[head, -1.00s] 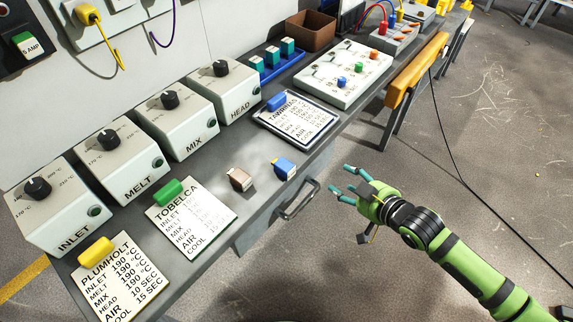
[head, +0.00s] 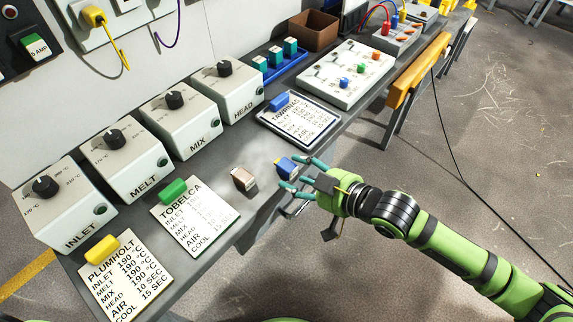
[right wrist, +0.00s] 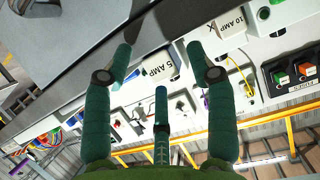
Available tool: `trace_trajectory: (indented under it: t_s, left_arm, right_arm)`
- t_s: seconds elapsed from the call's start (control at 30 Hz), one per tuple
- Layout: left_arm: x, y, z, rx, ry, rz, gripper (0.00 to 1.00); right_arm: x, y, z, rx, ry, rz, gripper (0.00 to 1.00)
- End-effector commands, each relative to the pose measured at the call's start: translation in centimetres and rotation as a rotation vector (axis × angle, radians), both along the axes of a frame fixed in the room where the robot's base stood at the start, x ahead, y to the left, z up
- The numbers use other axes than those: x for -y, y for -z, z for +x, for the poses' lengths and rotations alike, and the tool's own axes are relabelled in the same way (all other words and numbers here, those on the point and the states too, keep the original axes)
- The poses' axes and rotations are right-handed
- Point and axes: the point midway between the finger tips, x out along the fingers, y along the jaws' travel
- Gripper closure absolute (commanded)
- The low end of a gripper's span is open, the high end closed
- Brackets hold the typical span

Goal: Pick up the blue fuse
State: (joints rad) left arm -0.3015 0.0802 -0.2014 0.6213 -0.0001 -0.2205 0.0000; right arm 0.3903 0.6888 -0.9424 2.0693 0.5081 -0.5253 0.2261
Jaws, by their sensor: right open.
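The blue fuse (head: 285,167) sits on the grey bench near its front edge, with a small yellow patch on its top. My right gripper (head: 300,173) is open, its teal fingers right at the fuse's right and near side. The head view does not show clearly whether they touch it. In the right wrist view my open right gripper (right wrist: 163,66) has a white block face marked 5 AMP between its fingers. A block marked 10 AMP (right wrist: 231,20) is beyond them. I cannot tell which block is the blue fuse there. My left gripper is not in view.
A brown fuse (head: 243,179) stands just left of the blue one. The TOBELCA card (head: 197,222) and TAWRINAS card (head: 303,120) lie on either side. Dial boxes (head: 181,120) line the back. Open floor lies to the right.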

Motion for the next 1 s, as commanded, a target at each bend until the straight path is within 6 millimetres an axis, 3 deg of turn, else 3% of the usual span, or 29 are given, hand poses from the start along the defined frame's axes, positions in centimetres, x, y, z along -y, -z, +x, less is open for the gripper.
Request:
trace_trajectory:
  t_s: [0.2,0.3,0.33,0.77,1.0]
  left_arm:
    - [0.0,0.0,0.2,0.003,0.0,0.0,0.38]
    - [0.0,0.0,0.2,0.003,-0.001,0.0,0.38]
    - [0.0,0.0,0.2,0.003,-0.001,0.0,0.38]
    - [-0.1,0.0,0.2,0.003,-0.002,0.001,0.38]
    - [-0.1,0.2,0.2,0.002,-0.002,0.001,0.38]
  right_arm:
    - [-0.1,0.0,0.0,0.001,0.0,-0.001,0.43]
    - [0.0,0.0,0.0,0.001,0.0,-0.001,0.83]
    - [0.0,0.1,0.0,0.001,0.0,-0.001,0.91]
    - [0.0,-0.3,0.0,0.001,0.001,-0.001,0.91]
    - [0.0,-3.1,0.1,0.006,-0.001,0.002,0.91]
